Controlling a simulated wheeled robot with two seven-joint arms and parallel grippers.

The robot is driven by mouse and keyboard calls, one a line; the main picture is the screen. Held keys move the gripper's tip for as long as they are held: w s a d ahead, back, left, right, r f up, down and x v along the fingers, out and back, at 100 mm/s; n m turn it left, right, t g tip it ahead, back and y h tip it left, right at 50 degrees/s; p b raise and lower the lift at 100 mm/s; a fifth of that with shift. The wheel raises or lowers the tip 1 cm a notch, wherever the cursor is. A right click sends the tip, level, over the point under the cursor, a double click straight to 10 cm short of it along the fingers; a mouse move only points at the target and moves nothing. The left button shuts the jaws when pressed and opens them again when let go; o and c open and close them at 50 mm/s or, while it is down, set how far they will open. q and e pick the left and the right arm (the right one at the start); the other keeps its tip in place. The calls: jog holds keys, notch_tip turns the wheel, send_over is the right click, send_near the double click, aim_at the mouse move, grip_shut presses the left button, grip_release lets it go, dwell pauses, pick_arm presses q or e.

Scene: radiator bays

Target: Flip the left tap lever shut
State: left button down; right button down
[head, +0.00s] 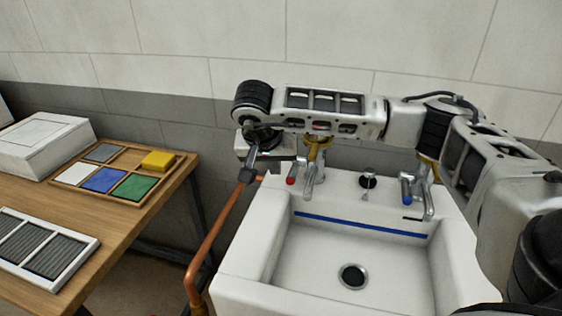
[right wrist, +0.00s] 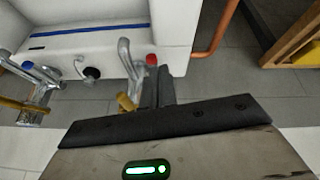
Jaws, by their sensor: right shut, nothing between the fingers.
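The left tap (head: 309,178) stands at the back left of the white sink, with a chrome spout and a red cap. My left gripper is not in view.
The right tap (head: 428,190), with a blue cap, stands at the sink's back right. The sink basin (head: 330,255) is empty. A copper pipe (head: 213,240) runs down the sink's left side, near my gripper. A wooden table (head: 125,235) with trays stands left.

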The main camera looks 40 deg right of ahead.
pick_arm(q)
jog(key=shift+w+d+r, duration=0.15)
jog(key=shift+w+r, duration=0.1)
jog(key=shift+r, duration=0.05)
pick_arm(e)
jog(key=shift+s+a+r, duration=0.25)
jog(key=shift+s+a, duration=0.25)
jog(key=shift+a, duration=0.15)
jog(key=shift+s+a+r, duration=0.2)
jog(key=shift+s+a, duration=0.25)
jog(key=shift+a, duration=0.2)
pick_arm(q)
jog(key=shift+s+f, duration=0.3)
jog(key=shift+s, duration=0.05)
